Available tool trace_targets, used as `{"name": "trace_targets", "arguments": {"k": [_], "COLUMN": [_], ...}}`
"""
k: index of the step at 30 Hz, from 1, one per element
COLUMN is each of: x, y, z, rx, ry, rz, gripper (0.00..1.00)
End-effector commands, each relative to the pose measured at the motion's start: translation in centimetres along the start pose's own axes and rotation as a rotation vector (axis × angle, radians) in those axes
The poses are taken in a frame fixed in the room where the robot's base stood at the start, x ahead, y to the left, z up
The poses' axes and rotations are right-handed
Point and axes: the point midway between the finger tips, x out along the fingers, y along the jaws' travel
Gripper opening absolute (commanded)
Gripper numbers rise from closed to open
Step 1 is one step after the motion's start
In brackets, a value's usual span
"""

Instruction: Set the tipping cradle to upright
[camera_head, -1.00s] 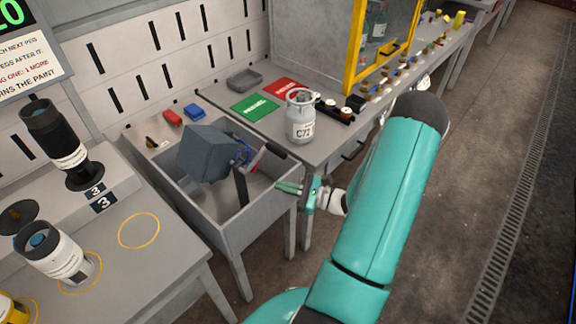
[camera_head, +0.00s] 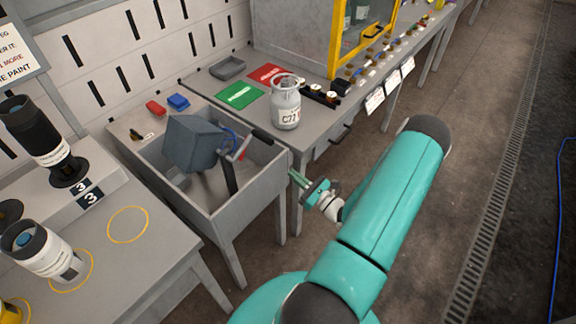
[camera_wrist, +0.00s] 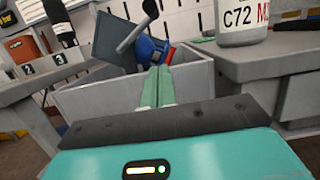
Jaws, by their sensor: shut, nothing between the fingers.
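The tipping cradle is a grey box-like holder (camera_head: 192,143) inside a grey open-topped trough (camera_head: 233,208). It is tilted, not upright. A lever with a black handle (camera_head: 262,136) and a dark upright post (camera_head: 229,172) are at its right side. The cradle also shows in the wrist view (camera_wrist: 117,40), with the handle (camera_wrist: 132,36) and a blue part beside it. My gripper (camera_head: 293,176) is shut and empty. It is outside the trough, just right of its front right corner, apart from the lever. In the wrist view, the fingers (camera_wrist: 158,72) point toward the trough below the handle.
A grey cylinder marked C72 (camera_head: 286,110) stands on the bench right of the trough, near green (camera_head: 239,95) and red (camera_head: 269,75) mats. Black and white cylinders stand on the left table (camera_head: 150,250). Open floor lies to the right.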

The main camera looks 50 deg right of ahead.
Motion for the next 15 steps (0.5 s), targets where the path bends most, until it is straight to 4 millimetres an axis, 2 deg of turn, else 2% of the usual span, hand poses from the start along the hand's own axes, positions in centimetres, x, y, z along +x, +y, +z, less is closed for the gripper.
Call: {"name": "trace_targets", "arguments": {"k": [14, 15], "x": [9.2, 9.2], "y": [0.2, 0.0], "z": [0.1, 0.8], "rx": [0.0, -0.002], "ry": [-0.002, 0.0], "rz": [0.005, 0.002], "gripper": [0.0, 0.0]}}
